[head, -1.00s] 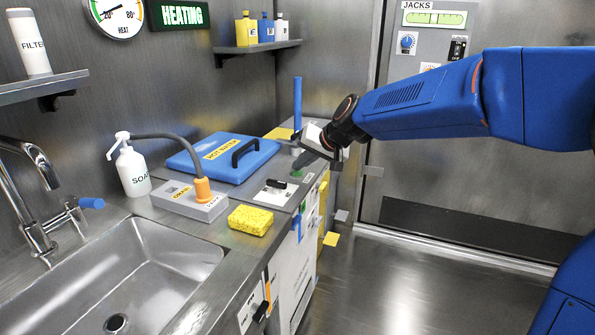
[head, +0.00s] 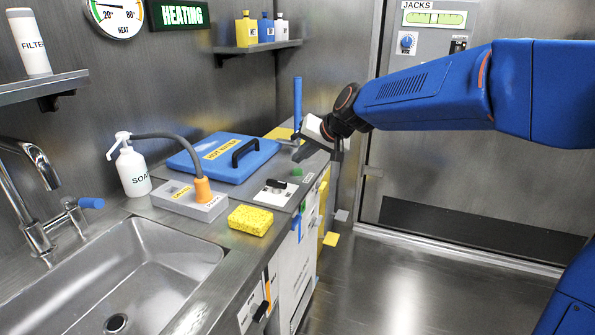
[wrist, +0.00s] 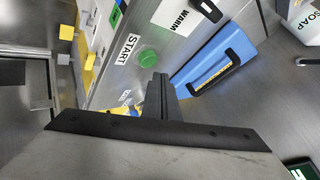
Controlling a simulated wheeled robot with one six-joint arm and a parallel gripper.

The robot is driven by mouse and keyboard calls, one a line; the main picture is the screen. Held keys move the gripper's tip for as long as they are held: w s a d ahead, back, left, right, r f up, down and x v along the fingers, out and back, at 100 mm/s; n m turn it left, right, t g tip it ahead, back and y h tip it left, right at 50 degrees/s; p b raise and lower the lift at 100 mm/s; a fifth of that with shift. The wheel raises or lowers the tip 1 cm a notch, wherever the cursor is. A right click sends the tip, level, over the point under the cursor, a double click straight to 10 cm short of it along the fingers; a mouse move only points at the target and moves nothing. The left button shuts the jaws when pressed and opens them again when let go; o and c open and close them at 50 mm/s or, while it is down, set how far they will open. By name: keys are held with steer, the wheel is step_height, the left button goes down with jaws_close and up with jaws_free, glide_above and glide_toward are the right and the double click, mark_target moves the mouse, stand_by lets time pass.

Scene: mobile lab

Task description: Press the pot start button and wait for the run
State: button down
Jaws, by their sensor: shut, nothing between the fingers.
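The round green start button (wrist: 148,58) sits beside a START label (wrist: 127,48) on the grey counter panel. In the head view the button (head: 297,171) shows just below my fingers. My gripper (head: 297,157) is shut and empty, held above the counter and apart from the button. In the wrist view the shut fingers (wrist: 160,78) point down beside the button. The blue pot lid (head: 228,158) with a yellow label and black handle lies closed on the counter. A lit HEATING sign (head: 181,15) and a round heat gauge (head: 116,12) are on the wall.
A white WARM panel with a black knob (head: 276,190) lies nearer me. A yellow sponge (head: 250,220), a grey block with an orange plug (head: 203,190), a soap bottle (head: 133,172) and a sink (head: 140,265) follow. A blue upright rod (head: 298,103) stands behind my gripper.

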steer(key=shift+r, duration=2.2)
steer(key=shift+s+d, duration=0.1)
steer(key=h, duration=0.1)
glide_toward(301, 175)
steer(key=s+d+r, duration=0.2)
steer(key=d+r, duration=0.1)
steer(key=s+d+f+h, duration=0.2)
steer(key=s+d+f, duration=0.3)
steer(key=s+d, duration=0.3)
steer(key=s+d+f+g+h, duration=0.1)
steer(key=s+d+f, duration=0.4)
steer(key=s, duration=0.8)
steer(key=s+d+f+h, duration=0.2)
steer(key=s+d+f, duration=0.3)
steer(key=s+d, duration=0.5)
steer(key=shift+s+d+g+h, duration=0.3)
steer(key=shift+s+d, duration=0.05)
steer(key=shift+d, duration=0.1)
stand_by(1.4)
